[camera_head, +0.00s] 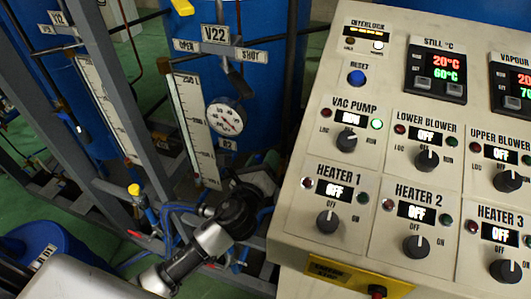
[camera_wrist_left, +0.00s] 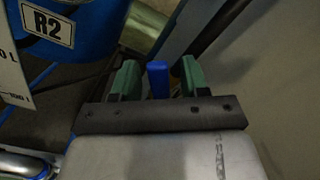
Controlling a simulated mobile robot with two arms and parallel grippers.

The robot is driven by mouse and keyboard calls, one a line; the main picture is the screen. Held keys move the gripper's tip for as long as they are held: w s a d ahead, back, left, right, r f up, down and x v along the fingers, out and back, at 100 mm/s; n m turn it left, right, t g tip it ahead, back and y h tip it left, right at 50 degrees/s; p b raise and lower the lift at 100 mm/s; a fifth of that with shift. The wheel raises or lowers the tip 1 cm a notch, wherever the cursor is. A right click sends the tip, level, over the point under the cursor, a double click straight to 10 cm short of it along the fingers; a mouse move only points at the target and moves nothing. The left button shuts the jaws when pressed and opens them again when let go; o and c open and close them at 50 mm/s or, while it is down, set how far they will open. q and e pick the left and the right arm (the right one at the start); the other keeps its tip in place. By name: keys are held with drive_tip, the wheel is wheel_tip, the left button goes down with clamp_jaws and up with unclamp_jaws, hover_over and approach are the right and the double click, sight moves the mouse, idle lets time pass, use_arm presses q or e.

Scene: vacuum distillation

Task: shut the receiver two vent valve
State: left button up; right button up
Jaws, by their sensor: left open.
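The blue receiver labelled R2 (camera_head: 276,104) stands behind the control panel, with a gauge and a level scale on its front. A plate marked V22 (camera_head: 215,34), with OPEN to its left and SHUT to its right, is at its upper part. A yellow handle end (camera_head: 183,7) shows above the plate. I cannot tell which handle is the vent valve's. My left gripper (camera_head: 266,165) is low beside the receiver, partly hidden by the panel. In the left wrist view its green fingers (camera_wrist_left: 157,80) are open, with a blue upright piece between them, apparently untouched. My right gripper is out of view.
The control panel (camera_head: 330,258) with knobs and displays fills the right side, close to my left gripper. A grey frame post (camera_head: 105,60) stands at the left. A yellow-capped valve (camera_head: 134,190) and blue tubing are near my left arm. Green floor shows lower left.

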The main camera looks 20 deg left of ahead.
use_arm(q)
drive_tip(key=shift+w, duration=0.7)
clamp_jaws()
drive_tip(key=shift+f, duration=0.1)
drive_tip(key=shift+a+f+n+b, duration=0.4)
drive_tip(key=shift+f+n+b, duration=0.45)
drive_tip(key=shift+n, duration=0.95)
drive_tip(key=shift+a+f+n+b, duration=0.45)
drive_tip(key=shift+f+n+b, duration=0.35)
drive_tip(key=shift+n, duration=1)
drive_tip(key=shift+a+f+n+b, duration=0.4)
drive_tip(key=shift+f+n+b, duration=0.4)
drive_tip(key=shift+n, duration=1)
